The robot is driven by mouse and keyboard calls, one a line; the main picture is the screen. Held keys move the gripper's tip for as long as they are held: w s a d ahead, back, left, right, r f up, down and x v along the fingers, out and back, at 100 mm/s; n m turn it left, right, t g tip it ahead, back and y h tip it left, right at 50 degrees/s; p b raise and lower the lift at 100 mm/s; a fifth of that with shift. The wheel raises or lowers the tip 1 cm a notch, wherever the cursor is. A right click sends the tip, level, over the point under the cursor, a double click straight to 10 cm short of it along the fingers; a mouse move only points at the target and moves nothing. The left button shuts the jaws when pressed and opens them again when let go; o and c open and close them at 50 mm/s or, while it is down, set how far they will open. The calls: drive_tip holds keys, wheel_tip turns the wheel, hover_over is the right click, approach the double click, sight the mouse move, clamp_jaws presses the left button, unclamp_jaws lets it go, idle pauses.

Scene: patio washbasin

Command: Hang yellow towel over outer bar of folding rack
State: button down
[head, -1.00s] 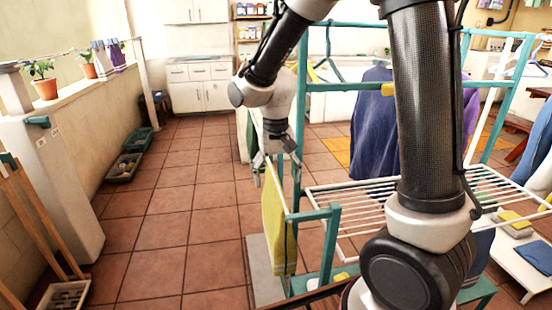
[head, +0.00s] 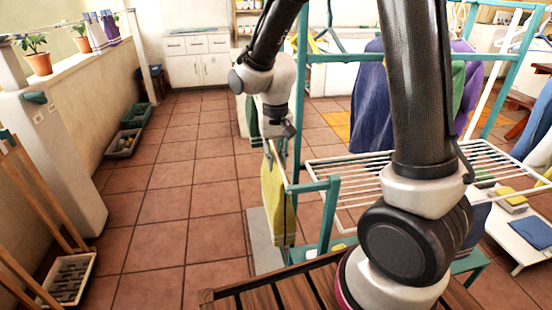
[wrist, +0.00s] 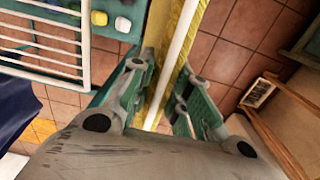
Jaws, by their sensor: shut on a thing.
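The yellow towel (head: 278,205) hangs over the white outer bar (head: 276,160) on the left side of the teal folding rack (head: 332,205), with its lower end hanging down. In the wrist view the towel (wrist: 190,38) lies along both sides of the white bar (wrist: 177,55). My gripper (head: 274,150) is at the bar, at the far upper end of the towel. In the wrist view its teal-padded fingers (wrist: 165,100) are on either side of the bar and towel, shut on the towel. The exact contact at the fingertips is partly hidden.
White rack shelf wires (head: 430,175) extend to the right. Blue cloth (head: 370,115) hangs farther back. A wooden slatted surface (head: 300,290) is at the front. Open tiled floor (head: 180,220) lies left of the rack, with a tray (head: 68,278) by the wall.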

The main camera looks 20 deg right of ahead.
wheel_tip(320, 180, up, 29)
idle(1.4)
drive_tip(key=w+a, duration=0.2)
drive_tip(key=a, duration=1.4)
drive_tip(key=shift+a+r, duration=0.4)
drive_tip(key=shift+r, duration=0.05)
idle(0.3)
